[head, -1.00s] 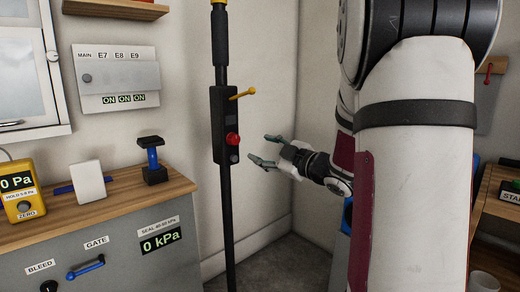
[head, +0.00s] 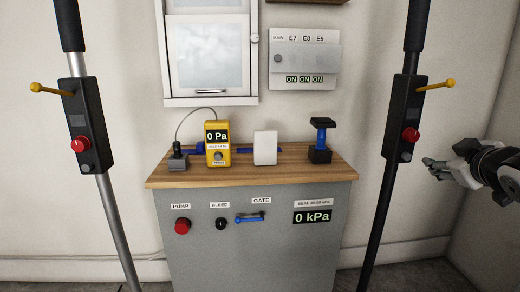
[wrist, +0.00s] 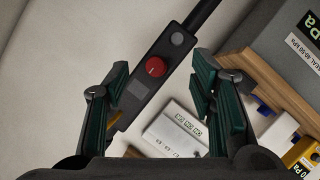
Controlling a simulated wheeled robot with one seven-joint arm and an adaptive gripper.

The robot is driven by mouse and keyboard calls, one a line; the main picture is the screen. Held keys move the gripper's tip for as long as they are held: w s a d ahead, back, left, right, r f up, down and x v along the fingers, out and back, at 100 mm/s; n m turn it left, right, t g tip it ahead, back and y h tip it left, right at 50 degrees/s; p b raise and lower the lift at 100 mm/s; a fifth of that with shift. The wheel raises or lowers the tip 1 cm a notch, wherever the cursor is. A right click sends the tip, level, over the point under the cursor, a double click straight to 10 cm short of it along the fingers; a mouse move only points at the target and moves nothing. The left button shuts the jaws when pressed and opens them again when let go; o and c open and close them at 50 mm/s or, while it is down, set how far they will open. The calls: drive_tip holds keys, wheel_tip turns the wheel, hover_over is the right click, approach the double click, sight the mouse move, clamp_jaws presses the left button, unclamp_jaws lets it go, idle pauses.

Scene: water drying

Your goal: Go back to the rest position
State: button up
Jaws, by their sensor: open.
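My gripper (head: 433,164) is at the right edge of the head view, to the right of the right-hand black pole (head: 379,205). It is open, with its fingers pointing left toward the pole's control box (head: 402,118). In the wrist view my gripper (wrist: 160,95) shows its two green-padded fingers spread apart with nothing held. The control box with its red knob (wrist: 156,67) appears between and beyond the fingers; whether anything touches it cannot be told, but in the head view there is a gap.
A grey cabinet (head: 260,240) with a wooden top stands in the middle. On it are a yellow gauge (head: 218,158) reading 0 Pa, a white block (head: 265,148) and a black-and-blue stand (head: 320,155). A second pole (head: 118,230) stands at left. A breaker panel (head: 304,65) hangs on the wall.

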drive_tip(key=s+a+f+m+g+y, duration=0.25)
drive_tip(key=s+a+g, duration=0.25)
drive_tip(key=s+a, duration=0.55)
drive_tip(key=s+a+f+m+g+y, duration=0.1)
drive_tip(key=s+a+f+g, duration=0.45)
drive_tip(key=s, duration=0.75)
drive_tip(key=s+a+f+m+g+y, duration=0.1)
drive_tip(key=s+a+f+g, duration=0.15)
drive_tip(key=s+a, duration=0.85)
wheel_tip(320, 180, up, 36)
drive_tip(key=d+t+p, duration=0.2)
drive_tip(key=t+p, duration=0.1)
drive_tip(key=p, duration=3.1)
drive_tip(key=shift+s+r, duration=0.15)
drive_tip(key=shift+s, duration=0.25)
